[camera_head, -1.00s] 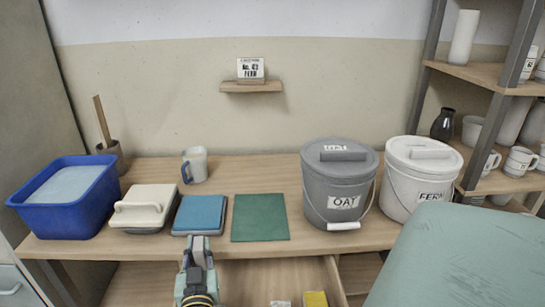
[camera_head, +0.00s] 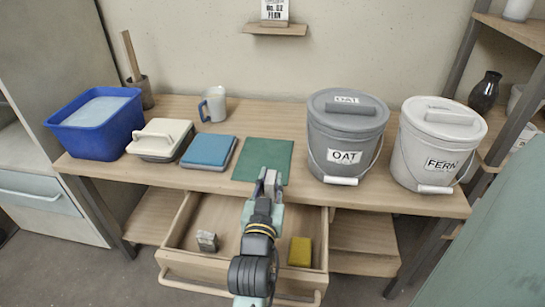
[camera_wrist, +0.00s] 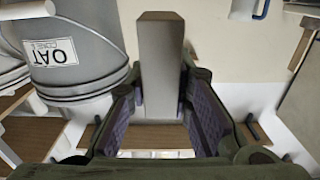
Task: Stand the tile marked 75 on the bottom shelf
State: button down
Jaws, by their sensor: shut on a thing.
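My gripper (camera_head: 268,183) is in front of the table's front edge, above the open drawer, near the green mat. In the wrist view my gripper (camera_wrist: 163,105) has its purple-padded fingers closed on a plain grey slab (camera_wrist: 160,55), seen narrow side on. No number on the slab can be read, so I cannot tell whether it is the tile marked 75. The slab hardly shows in the head view. A rack (camera_head: 515,30) with wooden shelves stands at the right; its bottom shelf cannot be made out.
The open drawer (camera_head: 225,215) holds a small grey block (camera_head: 207,241) and a yellow block (camera_head: 300,251). On the table stand the OAT bucket (camera_head: 347,125), FERN bucket (camera_head: 437,140), blue tub (camera_head: 95,125), mug (camera_head: 214,105), and green mat (camera_head: 263,160). A pale green surface (camera_head: 490,240) fills the lower right.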

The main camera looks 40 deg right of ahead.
jog(key=p+x, duration=0.1)
jog(key=x, duration=0.4)
jog(key=w+a+x, duration=0.1)
jog(key=x, duration=0.3)
jog(key=f+p+x, duration=0.1)
jog(key=x, duration=0.4)
jog(key=shift+w+f+p, duration=0.1)
jog(key=shift+w+p, duration=0.2)
jog(key=shift+w, duration=0.15)
jog(key=shift+f+p, duration=0.3)
jog(key=shift+f, duration=1.5)
jog(key=shift+f, duration=0.15)
jog(key=c, duration=1.4)
grip_release()
jog(key=shift+c, duration=0.2)
